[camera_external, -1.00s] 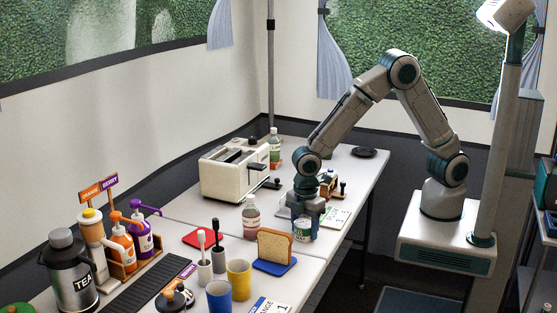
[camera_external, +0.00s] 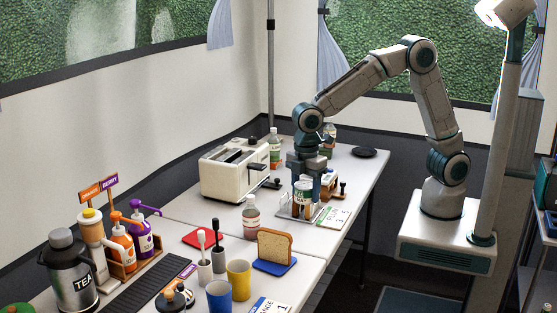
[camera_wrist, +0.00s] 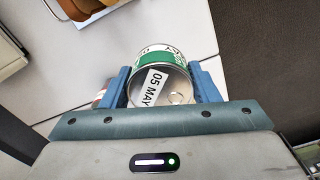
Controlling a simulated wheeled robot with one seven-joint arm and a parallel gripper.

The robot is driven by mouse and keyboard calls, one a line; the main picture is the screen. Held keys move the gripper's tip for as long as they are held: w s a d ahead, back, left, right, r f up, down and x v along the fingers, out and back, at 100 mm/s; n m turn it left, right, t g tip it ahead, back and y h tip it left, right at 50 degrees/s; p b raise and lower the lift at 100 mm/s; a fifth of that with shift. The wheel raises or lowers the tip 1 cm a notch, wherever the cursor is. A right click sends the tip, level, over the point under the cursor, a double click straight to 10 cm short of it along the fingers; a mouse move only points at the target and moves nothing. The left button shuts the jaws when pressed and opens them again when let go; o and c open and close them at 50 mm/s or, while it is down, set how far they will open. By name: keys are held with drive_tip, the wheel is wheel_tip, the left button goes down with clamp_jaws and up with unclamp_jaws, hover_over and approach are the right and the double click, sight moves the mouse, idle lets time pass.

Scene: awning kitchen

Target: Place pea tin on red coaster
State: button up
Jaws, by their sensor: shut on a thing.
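The pea tin (camera_wrist: 164,53) has a green and white label and a metal lid marked "05 MAY". In the wrist view it sits between the two blue fingers of my gripper (camera_wrist: 159,68), which is shut on it. The red coaster (camera_external: 198,239) lies flat and bare on the table, to the left of my gripper, beyond the brush holders.
A pink-labelled bottle (camera_external: 251,217) stands between my gripper and the coaster. The toaster (camera_external: 234,170) is behind it. Bread (camera_external: 275,245) stands on a blue coaster (camera_external: 274,267). Brush holders (camera_external: 219,259) and cups (camera_external: 239,279) stand nearer. A wire rack (camera_external: 287,211) is below my gripper.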

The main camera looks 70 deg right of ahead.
sight(302, 184)
drive_tip(key=r, duration=0.2)
drive_tip(key=w+r, duration=0.1)
drive_tip(key=r, duration=0.2)
drive_tip(key=shift+a+r, duration=0.1)
drive_tip(key=shift+r, duration=0.15)
drive_tip(key=w+m+p, duration=0.5)
drive_tip(key=w+m, duration=0.4)
drive_tip(key=w, duration=1.3)
drive_tip(key=a+f, duration=0.3)
drive_tip(key=f, duration=0.1)
drive_tip(key=a+f+p, duration=0.1)
drive_tip(key=a+f, duration=0.6)
drive_tip(key=f, duration=0.1)
drive_tip(key=shift+a+p, duration=0.15)
drive_tip(key=shift+p, duration=0.25)
drive_tip(key=shift+a+f, duration=0.35)
drive_tip(key=shift+f+p, duration=0.45)
drive_tip(key=shift+f, duration=1.45)
drive_tip(key=shift+f, duration=0.1)
